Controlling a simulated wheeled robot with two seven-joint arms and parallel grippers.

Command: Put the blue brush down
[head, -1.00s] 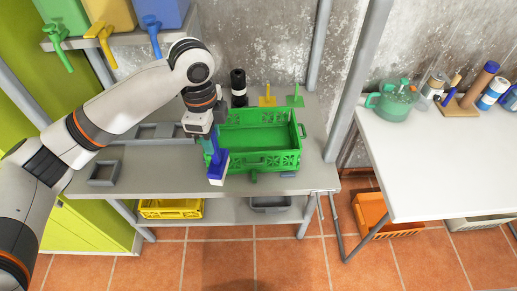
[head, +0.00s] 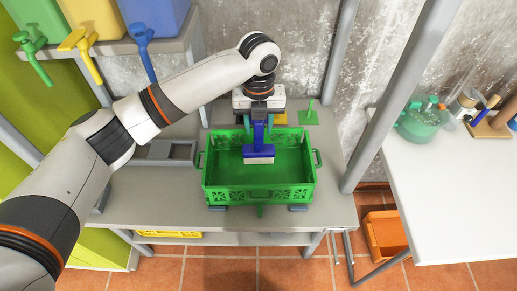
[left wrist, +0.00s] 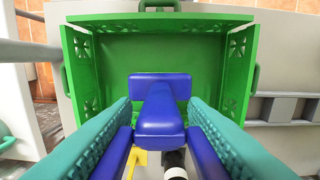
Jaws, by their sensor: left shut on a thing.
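The blue brush (head: 258,147) has a blue handle and a pale bristle edge at its lower end. My left gripper (head: 259,118) is shut on the blue brush and holds it over the green crate (head: 258,194). In the left wrist view the blue brush (left wrist: 160,112) sits between the teal fingers of my left gripper (left wrist: 160,130), with the open crate (left wrist: 160,18) behind it. The crate stands on the grey table and looks empty. I cannot tell whether the bristles touch the crate floor. My right gripper is not in view.
A grey tray (head: 166,152) lies left of the crate. A green brush (head: 308,116) and a yellow thing (head: 280,118) stand behind it. A white table (head: 440,195) with bottles is at right.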

